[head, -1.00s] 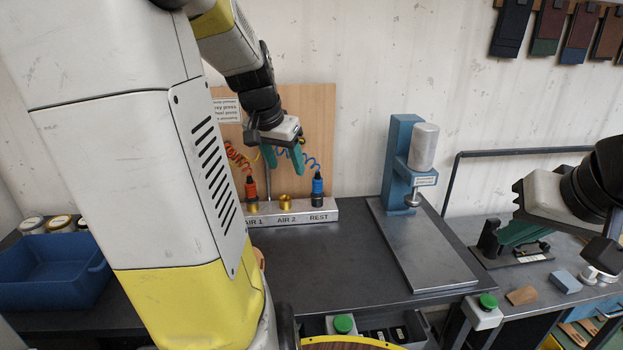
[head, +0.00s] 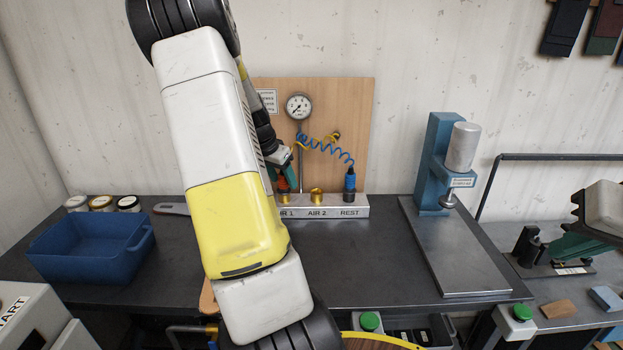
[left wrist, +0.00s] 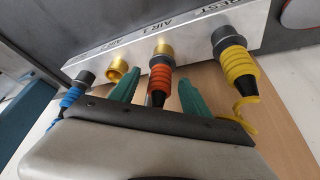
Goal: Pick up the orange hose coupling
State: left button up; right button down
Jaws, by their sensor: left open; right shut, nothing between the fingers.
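The orange hose coupling (left wrist: 160,80) is seated on the brass AIR 1 port of the metal rail (head: 330,211). In the head view only a bit of it (head: 282,184) shows beside my arm. My left gripper (left wrist: 158,84) is open, with one green finger on each side of the orange coupling. Whether the fingers touch it I cannot tell. In the head view the left gripper (head: 286,171) is partly hidden by my arm. My right gripper (head: 572,246) is shut and empty, over the bench at the right.
A yellow coupling (left wrist: 238,68) stands close beside one finger. The brass AIR 2 port (head: 317,195) is empty. A blue coupling (head: 349,181) with a coiled hose stands at REST. A blue press (head: 438,160) stands right, a blue bin (head: 85,255) left.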

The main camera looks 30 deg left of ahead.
pick_arm(q)
jog(key=shift+x, duration=0.9)
jog(key=shift+a, duration=0.1)
jog(key=shift+c, duration=0.4)
grip_shut()
